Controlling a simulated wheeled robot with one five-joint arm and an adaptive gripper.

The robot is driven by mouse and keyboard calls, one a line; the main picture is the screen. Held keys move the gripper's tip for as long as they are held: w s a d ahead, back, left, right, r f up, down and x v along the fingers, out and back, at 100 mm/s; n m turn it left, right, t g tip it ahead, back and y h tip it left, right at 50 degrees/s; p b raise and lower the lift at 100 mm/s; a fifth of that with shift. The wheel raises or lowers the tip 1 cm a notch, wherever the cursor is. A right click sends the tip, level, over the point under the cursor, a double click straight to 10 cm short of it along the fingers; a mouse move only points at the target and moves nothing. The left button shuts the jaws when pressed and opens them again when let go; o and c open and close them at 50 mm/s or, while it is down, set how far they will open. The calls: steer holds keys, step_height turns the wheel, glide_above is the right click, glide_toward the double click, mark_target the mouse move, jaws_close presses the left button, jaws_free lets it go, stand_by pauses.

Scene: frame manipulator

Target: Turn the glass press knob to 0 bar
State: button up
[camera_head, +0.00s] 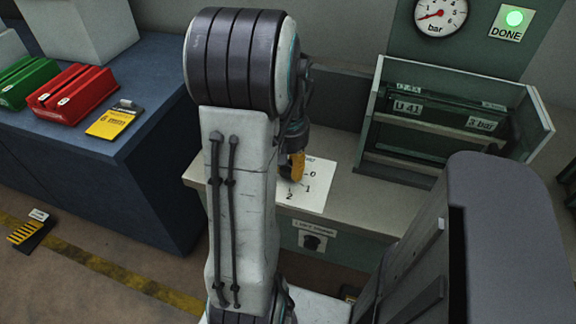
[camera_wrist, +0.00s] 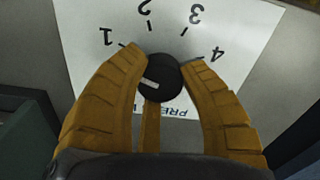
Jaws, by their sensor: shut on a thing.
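The round black press knob (camera_wrist: 165,77) sits on a white dial plate (camera_wrist: 95,72) marked 1 to 4 in the wrist view. A short pale mark shows on the knob's lower left side; the left finger hides the plate beyond it. My gripper (camera_wrist: 160,60) has its yellow fingers shut around the knob, with a third finger below. In the head view my gripper (camera_head: 297,166) is over the dial plate (camera_head: 318,198), where 0, 1 and 2 show; the knob is mostly hidden there. The bar gauge (camera_head: 440,14) has its red needle pointing left, at its low end.
A green DONE lamp (camera_head: 514,18) is lit beside the gauge. The glass press frame (camera_head: 460,70) stands right of the dial, with a "3 bar" label. A blue bench (camera_head: 140,190) at left carries a red box (camera_head: 72,93), a green box (camera_head: 25,80) and a yellow card (camera_head: 110,122).

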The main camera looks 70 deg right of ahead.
steer(key=n, duration=0.4)
steer(key=shift+a+f+n, duration=0.1)
steer(key=shift+n, duration=2.1)
steer(key=o, duration=1.2)
step_height(320, 180, up, 12)
